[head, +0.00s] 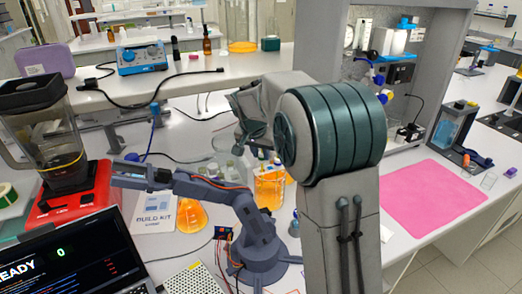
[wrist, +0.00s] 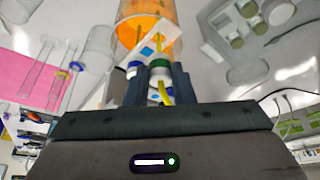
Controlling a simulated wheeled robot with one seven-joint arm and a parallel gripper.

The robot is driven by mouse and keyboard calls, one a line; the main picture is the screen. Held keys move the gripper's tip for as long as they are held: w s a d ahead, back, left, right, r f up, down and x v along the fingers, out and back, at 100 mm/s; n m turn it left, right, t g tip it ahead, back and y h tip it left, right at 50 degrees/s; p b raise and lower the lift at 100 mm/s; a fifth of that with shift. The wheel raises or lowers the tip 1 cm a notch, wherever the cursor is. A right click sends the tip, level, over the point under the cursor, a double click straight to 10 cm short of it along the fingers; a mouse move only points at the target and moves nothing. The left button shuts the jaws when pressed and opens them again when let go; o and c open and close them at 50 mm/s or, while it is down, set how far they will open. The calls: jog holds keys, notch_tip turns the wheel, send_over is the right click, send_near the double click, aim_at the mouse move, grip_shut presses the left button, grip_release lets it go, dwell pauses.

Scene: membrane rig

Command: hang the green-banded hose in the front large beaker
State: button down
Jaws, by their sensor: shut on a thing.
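My gripper (wrist: 158,88) is shut on the green-banded hose (wrist: 166,95) in the wrist view. The hose's yellow-green tube shows between the fingers, with a green band and a white part above it. A large beaker (wrist: 143,30) with orange liquid stands just beyond the fingertips, with a thin yellow tube at its rim. The orange beaker also shows in the head view (head: 269,189), partly behind my arm. I cannot tell whether the hose touches it. My gripper is hidden behind my arm in the head view. A blue-banded white piece (wrist: 134,70) is beside the left finger.
An empty clear beaker (wrist: 100,45) and glass tubes (wrist: 38,75) lie left of the fingers in the wrist view. Small vials (wrist: 250,10) are at the right. In the head view, a small grey desk arm (head: 225,195) and an orange flask (head: 190,215) crowd the beaker's left side. A pink mat (head: 430,197) is clear.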

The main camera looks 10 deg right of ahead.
aim_at(261, 161)
jog(key=shift+f+b, duration=0.85)
jog(key=shift+f, duration=1)
jog(key=c, duration=1.1)
grip_release()
jog(key=shift+c, duration=0.2)
jog(key=b+v, duration=0.2)
jog(key=v, duration=1.1)
jog(key=shift+s+a+r, duration=0.15)
jog(key=shift+s+r, duration=0.05)
jog(key=shift+r, duration=0.1)
jog(key=s+d+f+n, duration=0.1)
jog(key=s+f, duration=0.3)
jog(key=s, duration=0.5)
jog(key=s+d+f+n+y, duration=0.1)
jog(key=s+f+n, duration=0.2)
jog(key=s, duration=0.7)
jog(key=s+d+f+n+y, duration=0.1)
jog(key=s+f+n, duration=0.2)
jog(key=s+f, duration=0.3)
jog(key=s, duration=0.4)
jog(key=shift+d, duration=0.3)
